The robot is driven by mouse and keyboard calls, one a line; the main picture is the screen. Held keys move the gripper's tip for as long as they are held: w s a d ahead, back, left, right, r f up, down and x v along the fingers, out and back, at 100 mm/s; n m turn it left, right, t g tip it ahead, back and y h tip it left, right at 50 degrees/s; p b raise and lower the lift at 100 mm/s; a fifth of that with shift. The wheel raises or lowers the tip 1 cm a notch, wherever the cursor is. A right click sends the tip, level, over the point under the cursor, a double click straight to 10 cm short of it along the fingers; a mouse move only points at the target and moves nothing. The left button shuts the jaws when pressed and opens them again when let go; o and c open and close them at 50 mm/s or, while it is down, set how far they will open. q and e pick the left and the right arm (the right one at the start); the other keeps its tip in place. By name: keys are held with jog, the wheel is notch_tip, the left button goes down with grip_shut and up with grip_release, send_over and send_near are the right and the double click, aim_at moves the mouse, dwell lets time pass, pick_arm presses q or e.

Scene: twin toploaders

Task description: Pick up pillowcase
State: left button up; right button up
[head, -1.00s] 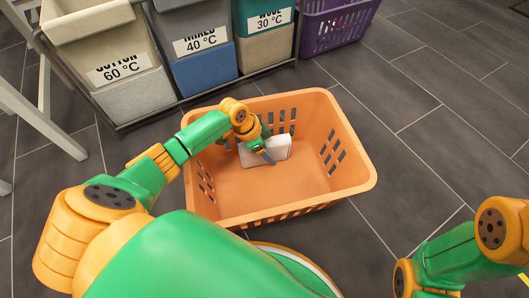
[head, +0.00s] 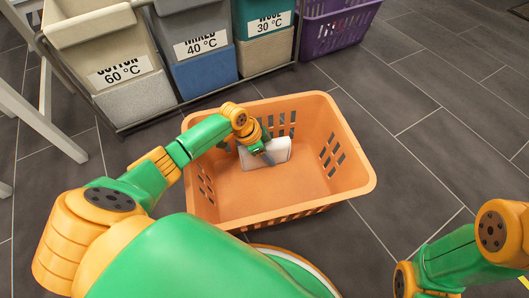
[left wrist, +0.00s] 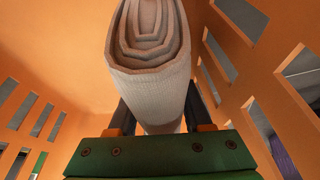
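The pillowcase is a white folded cloth (head: 280,150) standing on edge inside the orange basket (head: 247,198), near its back wall. My left gripper (head: 247,152) reaches down into the basket over the cloth, with a finger on either side of it. In the left wrist view the cloth (left wrist: 150,50) shows its layered folded end and lies between the two dark fingers. The fingers look spread, and the cloth hides their tips, so contact is not clear. My right arm shows at the lower right of the head view; its gripper is out of view.
Laundry bins labelled 60 °C (head: 128,88), 40 °C (head: 204,72) and 30 °C (head: 265,48) stand behind the basket. A purple basket (head: 337,28) is at the back. White furniture legs (head: 45,118) stand at the left. The floor to the right is clear.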

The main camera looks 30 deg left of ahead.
pick_arm(q)
grip_shut()
